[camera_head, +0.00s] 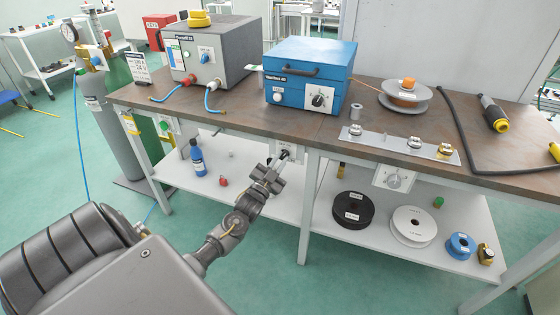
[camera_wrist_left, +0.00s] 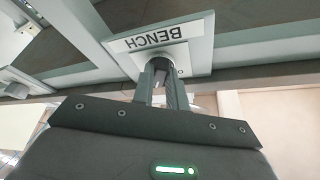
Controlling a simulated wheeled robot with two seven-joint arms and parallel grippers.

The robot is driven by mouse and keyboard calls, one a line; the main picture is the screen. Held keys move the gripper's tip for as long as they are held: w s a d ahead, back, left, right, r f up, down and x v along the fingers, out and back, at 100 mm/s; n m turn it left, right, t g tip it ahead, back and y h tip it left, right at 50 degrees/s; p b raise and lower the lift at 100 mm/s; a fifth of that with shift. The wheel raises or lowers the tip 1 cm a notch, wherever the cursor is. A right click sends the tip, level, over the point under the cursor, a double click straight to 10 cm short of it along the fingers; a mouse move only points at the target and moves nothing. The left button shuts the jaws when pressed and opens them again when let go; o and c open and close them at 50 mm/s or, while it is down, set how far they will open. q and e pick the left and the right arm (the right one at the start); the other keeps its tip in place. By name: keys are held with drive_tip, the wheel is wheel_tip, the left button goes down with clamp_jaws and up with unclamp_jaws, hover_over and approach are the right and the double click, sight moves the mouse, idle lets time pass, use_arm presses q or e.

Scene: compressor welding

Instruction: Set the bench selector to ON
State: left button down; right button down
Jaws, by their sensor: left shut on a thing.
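The bench selector is a dark knob (camera_wrist_left: 161,62) on a light plate (camera_wrist_left: 200,57) labelled BENCH in the left wrist view. In the head view its plate (camera_head: 296,152) hangs on the front edge of the bench, left of the middle leg. My left gripper (camera_head: 280,160) reaches up to it from below; in the left wrist view its two fingers (camera_wrist_left: 162,84) are shut on the knob. The fingers cover much of the knob, and I cannot read which position it points to. My right gripper is in neither view.
A second dial plate (camera_head: 394,179) hangs on the bench front farther right. The brown benchtop (camera_head: 240,112) carries a blue box (camera_head: 308,76), a grey welder (camera_head: 214,50) and a spool (camera_head: 404,96). The lower shelf (camera_head: 290,205) holds spools and bottles. A gas cylinder (camera_head: 118,120) stands left.

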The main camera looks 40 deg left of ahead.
use_arm(q)
drive_tip(key=c, duration=1.4)
unclamp_jaws()
